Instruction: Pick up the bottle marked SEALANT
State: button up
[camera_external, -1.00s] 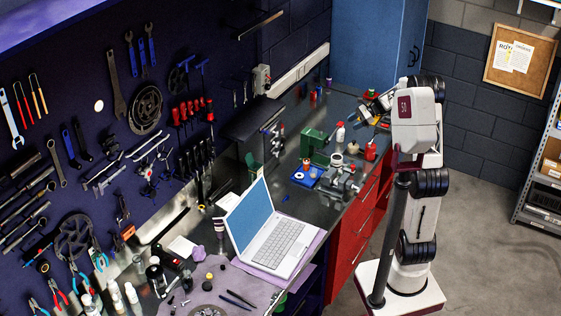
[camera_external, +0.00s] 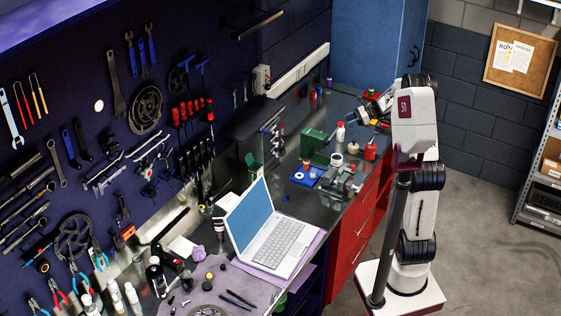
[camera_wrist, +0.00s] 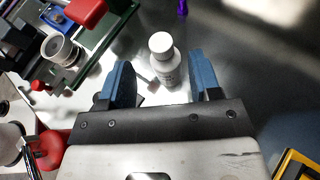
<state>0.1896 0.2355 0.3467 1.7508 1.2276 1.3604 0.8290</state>
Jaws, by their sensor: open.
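A small white bottle (camera_wrist: 166,72) with a pale cap stands upright in the wrist view. It lies in the gap between the blue fingers of my gripper (camera_wrist: 160,62), with visible space on each side. The print on it is too small to read, so I cannot tell whether it says SEALANT. My gripper is open and holds nothing. In the external view my gripper is over the far end of the bench, partly hidden by my arm. A white bottle with a red cap (camera_external: 340,134) and a red bottle (camera_external: 370,151) stand nearby there.
A green case (camera_external: 314,142), a blue tray (camera_external: 304,177) and a grey vise (camera_external: 343,181) are on the bench. In the wrist view, a white roll (camera_wrist: 60,49) is at left and a yellow-edged object (camera_wrist: 298,165) at lower right. Bare dark bench lies right of the fingers.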

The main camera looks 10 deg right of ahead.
aim_at(341, 132)
jog(key=shift+x, duration=0.9)
jog(key=shift+x, duration=2.6)
jog(key=shift+w, duration=0.1)
grip_shut()
